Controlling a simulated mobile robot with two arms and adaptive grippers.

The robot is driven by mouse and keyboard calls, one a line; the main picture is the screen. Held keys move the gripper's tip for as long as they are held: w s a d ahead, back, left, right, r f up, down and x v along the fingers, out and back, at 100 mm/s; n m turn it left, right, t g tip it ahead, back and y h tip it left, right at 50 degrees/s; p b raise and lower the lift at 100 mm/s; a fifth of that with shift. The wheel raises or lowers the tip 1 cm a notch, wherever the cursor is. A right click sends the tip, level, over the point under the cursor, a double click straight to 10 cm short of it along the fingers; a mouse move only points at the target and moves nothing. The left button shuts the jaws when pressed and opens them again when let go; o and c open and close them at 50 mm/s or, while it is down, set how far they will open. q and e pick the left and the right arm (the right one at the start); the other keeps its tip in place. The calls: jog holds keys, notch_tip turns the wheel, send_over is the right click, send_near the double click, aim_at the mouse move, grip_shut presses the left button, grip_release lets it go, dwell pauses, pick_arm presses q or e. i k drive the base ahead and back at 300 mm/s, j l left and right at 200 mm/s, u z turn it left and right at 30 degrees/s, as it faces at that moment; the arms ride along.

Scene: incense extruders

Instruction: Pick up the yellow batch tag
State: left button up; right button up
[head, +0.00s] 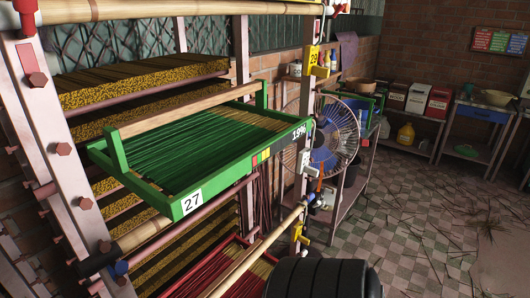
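A yellow tag (314,55) with dark digits, which look like 29, is on the pale post at the upper right end of the rack. A yellow piece like a bracket sits just below it. Another small yellow piece (298,232) is lower on the same post; I cannot tell whether it is a tag. Neither of my grippers can be made out in the head view.
The rack (62,150) fills the left, with stacked incense trays and a red tray (205,270) low down. A fan (335,132) stands behind the post. A black ribbed rounded body (325,279) blocks the bottom centre. The tiled floor (400,215) at right is open, with scattered sticks.

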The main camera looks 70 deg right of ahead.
aim_at(296, 234)
jog(key=z, duration=2.55)
jog(key=u, duration=0.25)
jog(key=i+l+u, duration=0.1)
jog(key=l+u, duration=0.9)
jog(key=l, duration=0.15)
